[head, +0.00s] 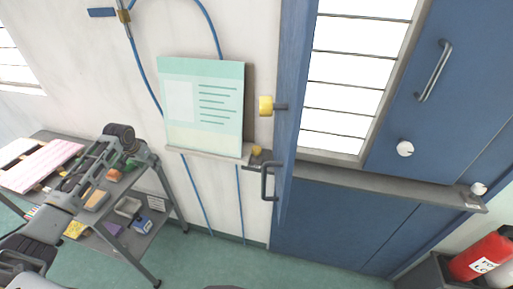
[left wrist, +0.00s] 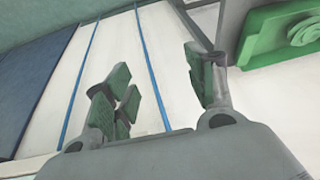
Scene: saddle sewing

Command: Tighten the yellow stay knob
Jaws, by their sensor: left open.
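A yellow cylindrical knob (head: 265,106) sits on a short grey stem at the edge of the blue leaf. I cannot tell from the picture which is the stay knob. My left gripper (left wrist: 158,88) is open and empty, its green-padded fingers apart. In the head view my left arm reaches in over the cart, well left of both knobs. Neither knob shows clearly in the left wrist view. My right gripper is out of view.
A grey cart (head: 150,237) with several small items stands at the left. The blue leaf (head: 291,90) juts out beside the window, with a grey handle (head: 266,181). Blue hoses run along the wall. The middle floor (head: 215,262) is clear.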

